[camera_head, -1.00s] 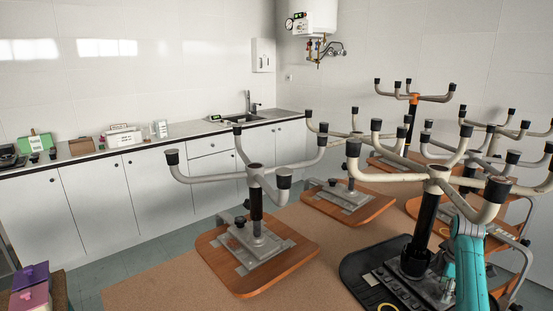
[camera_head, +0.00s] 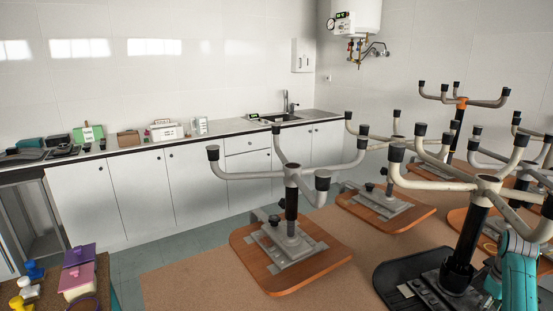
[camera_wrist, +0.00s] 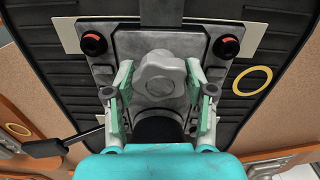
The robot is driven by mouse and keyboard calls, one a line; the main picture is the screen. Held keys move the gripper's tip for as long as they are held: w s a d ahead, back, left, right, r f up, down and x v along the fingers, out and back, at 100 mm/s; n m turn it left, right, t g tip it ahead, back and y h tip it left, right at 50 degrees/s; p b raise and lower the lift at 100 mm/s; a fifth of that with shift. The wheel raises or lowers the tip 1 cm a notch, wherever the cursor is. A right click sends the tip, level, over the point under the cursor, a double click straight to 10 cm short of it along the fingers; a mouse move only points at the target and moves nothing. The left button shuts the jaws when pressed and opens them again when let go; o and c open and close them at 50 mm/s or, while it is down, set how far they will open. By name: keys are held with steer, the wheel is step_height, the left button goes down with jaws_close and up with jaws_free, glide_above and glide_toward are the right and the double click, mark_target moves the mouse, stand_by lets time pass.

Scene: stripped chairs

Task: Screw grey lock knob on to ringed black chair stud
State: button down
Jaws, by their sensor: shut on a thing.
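The grey lobed lock knob (camera_wrist: 160,75) shows in the wrist view over the grey metal plate (camera_wrist: 130,48) of the black chair. My gripper (camera_wrist: 160,82) has its green-padded fingers closed on either side of the knob. The stud is hidden, so I cannot tell whether the knob sits on its thread. The ribbed black seat (camera_wrist: 58,65) carries a yellow ring (camera_wrist: 252,80) right of the plate. In the head view this black chair (camera_head: 388,272) is at the lower right, beside my teal arm; the knob cannot be made out there.
A black lever (camera_wrist: 45,147) sticks out left of the plate. In the head view the chair's pale arms (camera_head: 445,183) spread above its black column. A wooden-seated chair (camera_head: 262,275) stands left of it, with more behind. The brown tabletop's left part (camera_head: 190,285) is clear.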

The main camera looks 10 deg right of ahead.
steer(key=m, duration=0.5)
steer(key=shift+s+f, duration=0.1)
steer(key=shift+f, duration=0.15)
steer(key=m, duration=0.5)
steer(key=shift+m, duration=0.4)
steer(key=shift+c, duration=1.5)
jaws_free()
steer(key=shift+d+r, duration=0.1)
